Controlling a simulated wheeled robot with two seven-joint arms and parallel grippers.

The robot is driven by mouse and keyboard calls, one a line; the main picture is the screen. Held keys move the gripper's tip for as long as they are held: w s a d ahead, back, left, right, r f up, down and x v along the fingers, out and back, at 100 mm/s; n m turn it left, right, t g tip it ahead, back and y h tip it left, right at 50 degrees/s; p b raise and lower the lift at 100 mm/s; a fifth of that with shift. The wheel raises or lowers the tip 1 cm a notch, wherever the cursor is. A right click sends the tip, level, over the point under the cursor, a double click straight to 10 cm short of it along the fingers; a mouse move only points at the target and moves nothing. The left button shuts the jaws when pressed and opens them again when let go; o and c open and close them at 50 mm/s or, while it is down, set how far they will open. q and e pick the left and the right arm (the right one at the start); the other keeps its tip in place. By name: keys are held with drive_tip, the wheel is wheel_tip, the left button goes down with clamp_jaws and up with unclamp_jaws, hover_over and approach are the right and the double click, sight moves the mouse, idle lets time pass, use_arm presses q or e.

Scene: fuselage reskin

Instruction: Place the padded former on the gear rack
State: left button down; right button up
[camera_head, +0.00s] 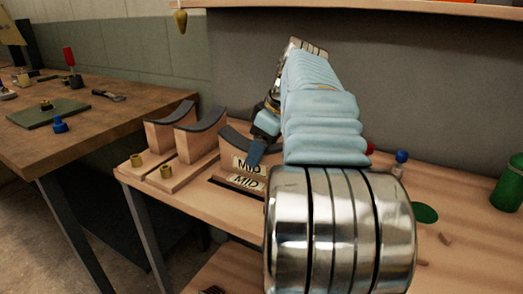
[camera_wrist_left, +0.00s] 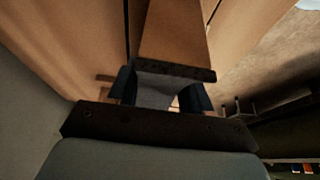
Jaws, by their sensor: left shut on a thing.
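The padded former (camera_head: 228,148) is a wooden block with a dark curved pad on top and a "MID" label on its face. My left gripper (camera_head: 262,140) is shut on it from above, and my arm hides its right part. In the left wrist view the fingers (camera_wrist_left: 160,88) grip the former's dark pad, and its wood (camera_wrist_left: 176,38) stretches beyond them. The gear rack (camera_head: 168,182) is a wooden base on the bench. The former is upright over the rack's own "MID" label (camera_head: 247,182), beside a dark slot. I cannot tell whether it touches the rack.
Two other padded formers, one on the left (camera_head: 160,133) and one beside it (camera_head: 197,132), stand on the rack. Brass cups (camera_head: 166,172) sit in front. A green bottle (camera_head: 509,184) and a small blue-capped bottle (camera_head: 400,160) stand right. A workbench (camera_head: 95,117) is at left.

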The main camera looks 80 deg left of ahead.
use_arm(q)
drive_tip(key=shift+f, duration=0.1)
drive_tip(key=shift+c, duration=2.4)
unclamp_jaws()
drive_tip(key=shift+w+d+r, duration=0.1)
drive_tip(key=shift+r, duration=0.4)
drive_tip(key=p+v, duration=0.2)
drive_tip(key=v, duration=0.9)
drive_tip(key=shift+d+r+p, duration=0.1)
drive_tip(key=shift+d+p, duration=0.05)
drive_tip(key=shift+p, duration=0.15)
